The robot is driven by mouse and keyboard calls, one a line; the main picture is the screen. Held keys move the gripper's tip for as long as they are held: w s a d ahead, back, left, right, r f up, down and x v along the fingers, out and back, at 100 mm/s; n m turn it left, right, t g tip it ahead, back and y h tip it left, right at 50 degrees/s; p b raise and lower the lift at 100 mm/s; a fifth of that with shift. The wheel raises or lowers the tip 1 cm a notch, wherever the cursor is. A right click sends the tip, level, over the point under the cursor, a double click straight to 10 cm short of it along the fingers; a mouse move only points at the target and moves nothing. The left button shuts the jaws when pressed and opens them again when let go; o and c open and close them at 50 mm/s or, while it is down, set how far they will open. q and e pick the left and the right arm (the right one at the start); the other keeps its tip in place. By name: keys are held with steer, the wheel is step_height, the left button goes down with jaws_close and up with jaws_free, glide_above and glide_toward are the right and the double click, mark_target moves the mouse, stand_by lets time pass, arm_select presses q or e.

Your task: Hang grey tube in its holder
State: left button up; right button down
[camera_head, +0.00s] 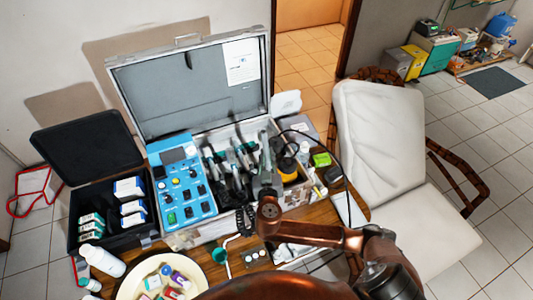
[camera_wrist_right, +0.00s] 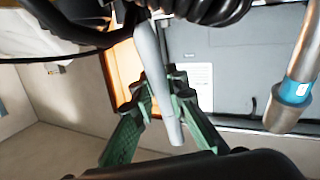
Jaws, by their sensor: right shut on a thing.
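The grey tube (camera_wrist_right: 158,85) is a slim pale cylinder that shows in the right wrist view. My right gripper (camera_wrist_right: 162,92) has its green fingers closed around it, and the tube's lower end sticks out past the fingers. In the head view my right gripper (camera_head: 265,172) is over the right part of the open dental case (camera_head: 205,233), near the row of hanging tools (camera_head: 232,165). I cannot tell there which holder belongs to the tube, as my wrist and the tools crowd that spot. My left gripper is not in view.
A blue control panel (camera_head: 181,182) stands at the left of the case, below its raised lid (camera_head: 190,95). A black box (camera_head: 112,228) of cartons and a round bowl (camera_head: 128,290) are left. A metal tool with a blue band (camera_wrist_right: 290,92) is close at right in the wrist view.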

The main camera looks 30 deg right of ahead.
mark_target(268, 165)
steer(key=shift+s+f, duration=0.15)
steer(key=shift+f, duration=0.25)
steer(key=shift+s+f+b, duration=0.25)
steer(key=shift+f+b, duration=0.3)
steer(key=shift+f, duration=0.1)
steer(key=shift+s+f+b, duration=0.25)
steer(key=shift+f+b, duration=0.3)
steer(key=shift+f, duration=0.1)
steer(key=c, duration=1.8)
jaws_free()
